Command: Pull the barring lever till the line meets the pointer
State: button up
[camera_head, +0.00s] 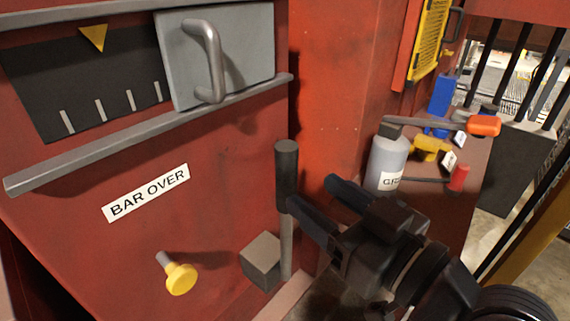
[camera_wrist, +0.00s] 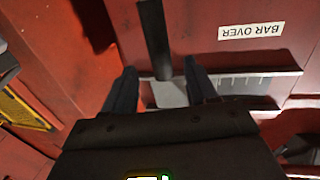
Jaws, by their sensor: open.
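The barring lever (camera_head: 287,178) stands upright at a grey block (camera_head: 262,262), with a dark grip on a metal rod. My gripper (camera_head: 311,192) is open beside the grip, to its right in the head view. In the wrist view the dark grip (camera_wrist: 155,38) runs down between the fingertips of my open gripper (camera_wrist: 160,80). I cannot tell whether a finger touches it. The yellow pointer (camera_head: 94,38) points down over a dark window (camera_head: 35,80) with several pale marks (camera_head: 101,109) along its lower edge. No mark touches the pointer; which is the line is unclear.
A grey cover with a handle (camera_head: 212,60) sits over the window's right end. A BAR OVER label (camera_head: 146,192) and yellow knob (camera_head: 180,278) are below. A grey bottle (camera_head: 387,163) and an orange-ended tool (camera_head: 483,125) are on a ledge behind my gripper.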

aim_at(294, 176)
jog(key=shift+w, duration=0.1)
jog(key=p+x, duration=0.1)
jog(key=x, duration=0.6)
jog(key=shift+w+a+r, duration=0.15)
jog(key=shift+w, duration=0.05)
grip_shut()
dwell(0.4)
